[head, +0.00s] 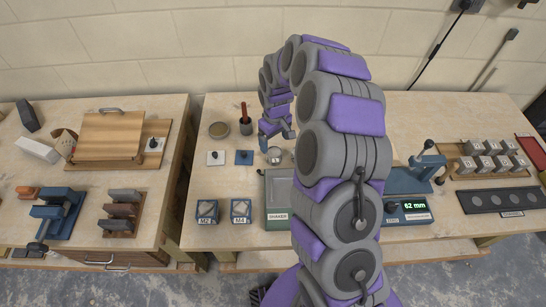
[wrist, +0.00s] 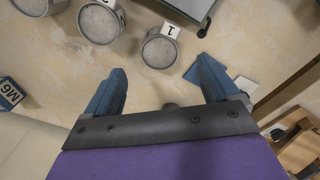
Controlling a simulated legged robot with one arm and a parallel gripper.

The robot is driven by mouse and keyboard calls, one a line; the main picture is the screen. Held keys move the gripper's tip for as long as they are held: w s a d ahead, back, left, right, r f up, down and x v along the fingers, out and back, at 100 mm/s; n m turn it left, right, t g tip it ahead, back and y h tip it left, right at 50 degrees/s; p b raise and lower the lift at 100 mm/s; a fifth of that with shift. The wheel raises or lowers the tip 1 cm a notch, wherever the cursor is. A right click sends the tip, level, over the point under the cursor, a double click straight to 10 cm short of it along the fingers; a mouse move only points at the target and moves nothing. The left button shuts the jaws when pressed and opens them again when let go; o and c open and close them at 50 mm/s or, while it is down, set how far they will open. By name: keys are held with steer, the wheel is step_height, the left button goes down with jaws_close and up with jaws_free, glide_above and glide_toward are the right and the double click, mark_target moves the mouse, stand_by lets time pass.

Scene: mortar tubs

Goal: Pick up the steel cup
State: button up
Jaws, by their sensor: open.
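A small steel cup (head: 275,155) stands on the bench beside the blue tile (head: 244,157). My gripper (head: 277,136) is above and behind the cup. Its blue fingers (wrist: 160,68) are spread, with nothing held between them.
A green-grey shaker (head: 278,190) stands in front of the cup. Blue M2 (head: 207,211) and M4 (head: 241,211) boxes are front left. An M6 box (wrist: 10,93) is at the wrist view's left.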

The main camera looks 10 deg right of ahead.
mark_target(275, 151)
steer(key=f, duration=0.1)
steer(key=d+f, duration=0.1)
steer(key=f, duration=0.1)
steer(key=shift+f, duration=0.15)
steer(key=shift+a+f, duration=0.1)
steer(key=shift+f, duration=0.2)
steer(key=shift+a+f+b, duration=0.15)
steer(key=shift+a+b, duration=0.15)
steer(key=f, duration=0.1)
steer(key=f+b, duration=0.1)
steer(key=f, duration=0.3)
steer(key=shift+w+a, duration=0.25)
steer(key=shift+d+r, duration=0.1)
steer(key=shift+d, duration=0.4)
steer(key=shift+c, duration=0.4)
steer(key=shift+a, duration=0.55)
steer(key=c, duration=0.4)
steer(key=shift+a, duration=0.15)
steer(key=c, duration=0.3)
steer(key=shift+d, duration=0.5)
steer(key=c, duration=0.5)
steer(key=shift+c, duration=0.2)
